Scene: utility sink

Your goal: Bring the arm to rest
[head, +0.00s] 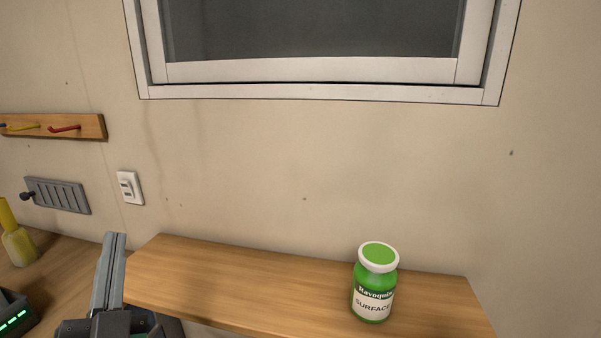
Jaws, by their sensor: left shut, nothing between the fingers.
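My left gripper (114,240) shows at the lower left, with its fingers pointing up and held together with nothing between them. It is just left of the left end of the wooden shelf (230,278). The rest of the left arm is cut off by the bottom edge of the head view. My right gripper is not in view.
A green bottle (374,285) with a white-rimmed lid stands upright on the shelf's right part. A yellow bottle (18,246) and a dark device with green lights (14,318) are at far left. A switch (130,187) and hook rail (88,127) are on the wall.

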